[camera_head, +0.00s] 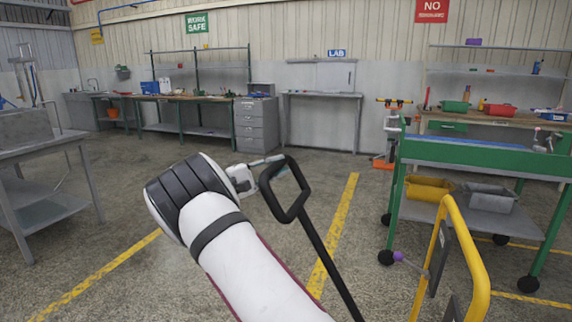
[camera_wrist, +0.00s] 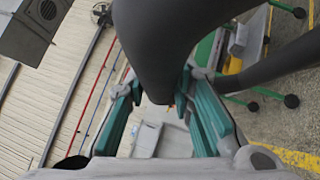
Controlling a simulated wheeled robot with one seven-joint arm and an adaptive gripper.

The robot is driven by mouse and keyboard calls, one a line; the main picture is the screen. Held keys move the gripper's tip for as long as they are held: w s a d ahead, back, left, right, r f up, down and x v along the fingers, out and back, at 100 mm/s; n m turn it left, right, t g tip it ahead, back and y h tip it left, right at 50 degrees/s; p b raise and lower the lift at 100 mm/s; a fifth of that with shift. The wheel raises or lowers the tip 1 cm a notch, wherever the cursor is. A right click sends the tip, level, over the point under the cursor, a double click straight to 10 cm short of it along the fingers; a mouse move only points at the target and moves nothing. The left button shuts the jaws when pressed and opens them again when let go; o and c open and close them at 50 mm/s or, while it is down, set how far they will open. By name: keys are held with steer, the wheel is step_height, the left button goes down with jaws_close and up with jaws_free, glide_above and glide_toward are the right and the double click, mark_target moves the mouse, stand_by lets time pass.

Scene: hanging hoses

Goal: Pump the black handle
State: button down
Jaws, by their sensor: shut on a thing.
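The black handle (camera_head: 322,250) is a long dark bar that rises, tilted to the left, to an angular open loop at its top in the head view. My gripper (camera_head: 268,170) is at the upper left side of this loop. In the wrist view the handle (camera_wrist: 165,45) shows large and dark, passing between the teal finger pads of my gripper (camera_wrist: 165,112). The gripper is shut on it. The lower end of the handle is outside the head view.
A bent yellow tube frame (camera_head: 468,240) stands at the lower right, with a purple knob (camera_head: 398,256) by it. Behind it is a green wheeled cart (camera_head: 470,152). A grey table (camera_head: 40,148) stands at the left. Open floor lies between them.

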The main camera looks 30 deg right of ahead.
steer(key=shift+w+a+f, duration=0.25)
steer(key=shift+w+a, duration=0.1)
steer(key=c, duration=1.4)
jaws_free()
steer(key=shift+o, duration=0.2)
steer(key=v, duration=1.2)
steer(key=shift+s, duration=0.1)
steer(key=shift+d, duration=0.1)
